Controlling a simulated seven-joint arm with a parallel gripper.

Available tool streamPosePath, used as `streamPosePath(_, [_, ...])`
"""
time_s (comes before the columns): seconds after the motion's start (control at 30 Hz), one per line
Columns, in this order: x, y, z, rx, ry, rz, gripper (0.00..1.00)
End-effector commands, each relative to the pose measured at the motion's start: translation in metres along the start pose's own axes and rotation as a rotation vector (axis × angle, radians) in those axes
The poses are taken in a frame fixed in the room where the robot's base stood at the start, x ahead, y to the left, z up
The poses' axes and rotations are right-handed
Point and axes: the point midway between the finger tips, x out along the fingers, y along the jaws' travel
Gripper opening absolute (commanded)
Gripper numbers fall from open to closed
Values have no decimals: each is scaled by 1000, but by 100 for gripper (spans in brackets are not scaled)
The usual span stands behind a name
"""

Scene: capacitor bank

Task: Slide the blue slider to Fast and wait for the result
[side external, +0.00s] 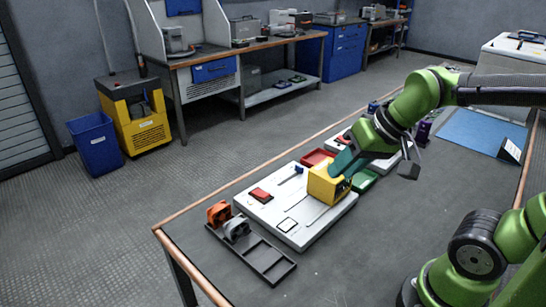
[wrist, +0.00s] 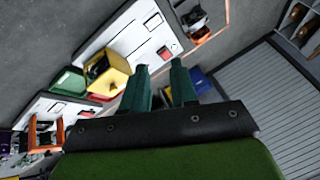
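The white panel (side external: 312,222) lies on the table and carries a red block (side external: 260,195), a small blue slider handle (side external: 298,170) near its far edge, a yellow box (side external: 327,186) and a small white screen (side external: 287,225). My gripper (side external: 345,162) is above and beside the yellow box, to the right of the slider. In the wrist view, my gripper (wrist: 163,84) has its two teal fingers apart with nothing between them. The panel (wrist: 118,25), yellow box (wrist: 112,80) and red block (wrist: 164,52) show there. I cannot make out the slider in that view. The screen's text is too small to read.
A dark rack (side external: 262,258) with an orange and a grey part stands at the panel's near left.

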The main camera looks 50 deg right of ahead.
Motion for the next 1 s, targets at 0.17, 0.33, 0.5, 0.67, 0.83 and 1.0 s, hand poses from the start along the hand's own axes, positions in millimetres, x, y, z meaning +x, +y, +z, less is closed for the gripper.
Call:
streamPosePath(0.17, [32, 10, -54, 20, -108, 91, 28])
streamPosePath(0.33, [71, 28, -107, -19, -210, 164, 28])
streamPosePath(0.5, [120, 59, -154, -84, -319, 222, 28])
streamPosePath(0.67, [168, 93, -190, -173, -417, 258, 28])
streamPosePath(0.83, [195, 114, -218, -288, -476, 270, 28])
streamPosePath(1.0, [184, 110, -231, -384, -489, 257, 28])
